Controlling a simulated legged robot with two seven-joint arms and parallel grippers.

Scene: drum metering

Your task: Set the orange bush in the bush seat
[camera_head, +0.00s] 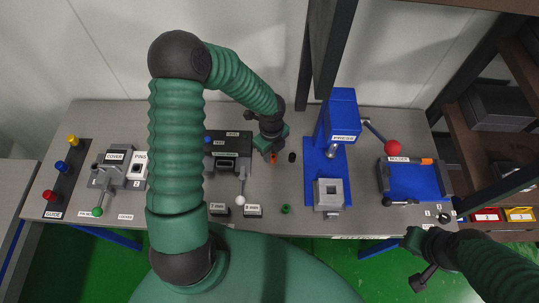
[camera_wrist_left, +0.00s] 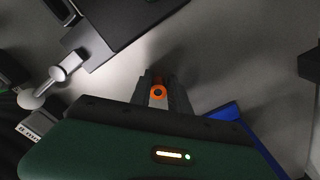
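The orange bush (camera_wrist_left: 158,93) shows in the left wrist view as a ring with a dark hole, between the two dark fingers of my left gripper (camera_wrist_left: 161,94). The fingers flank it closely and look shut on it. In the head view the bush (camera_head: 273,158) is a small orange spot under my left gripper (camera_head: 271,152), over the bench middle. Its height above the bench is hard to tell. The bush seat cannot be identified surely; a grey block with a square top (camera_head: 328,194) stands on the blue press base. My right gripper (camera_head: 413,239) is at the lower right, its fingers unclear.
The blue press (camera_head: 341,119) stands right of my left gripper, with a red-knobbed lever (camera_head: 392,148). A black round piece (camera_head: 292,157) and a green ring (camera_head: 286,209) are on the bench. A white-knobbed lever (camera_head: 240,199) is left. A blue tray (camera_head: 416,196) lies right.

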